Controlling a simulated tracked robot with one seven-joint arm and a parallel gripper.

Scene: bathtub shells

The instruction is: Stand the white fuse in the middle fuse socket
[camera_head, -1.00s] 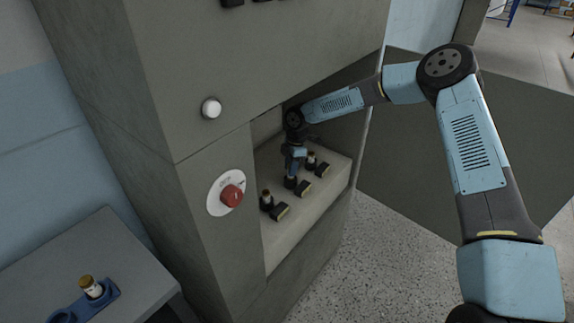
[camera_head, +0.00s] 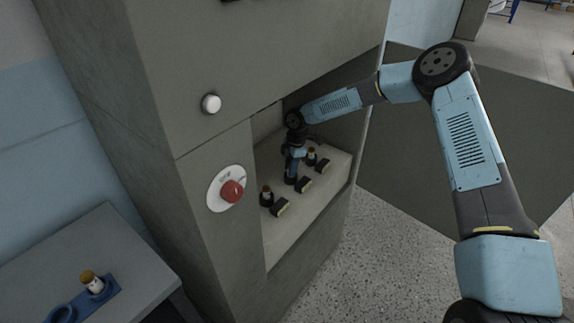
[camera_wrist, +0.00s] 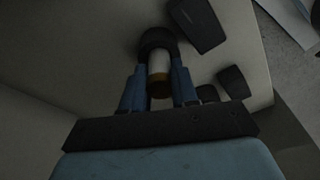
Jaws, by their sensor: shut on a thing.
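The white fuse (camera_wrist: 159,64) with a brass-coloured cap is between the two blue fingers of my gripper (camera_wrist: 158,82) in the wrist view, and the fingers are shut on it. Its far end meets the round black middle socket (camera_wrist: 157,40); how deep it sits in the socket is hard to tell. In the head view my gripper (camera_head: 291,174) points down at the middle place of the row of sockets on the cabinet shelf, and mostly hides the fuse and socket there.
The sockets to the left (camera_head: 267,197) and right (camera_head: 311,158) each have a fuse upright. Black blocks with yellow edges (camera_head: 303,185) stand in front. The cabinet walls enclose the shelf (camera_head: 305,210). Another fuse (camera_head: 91,282) stands in a blue holder (camera_head: 103,294) on a grey table.

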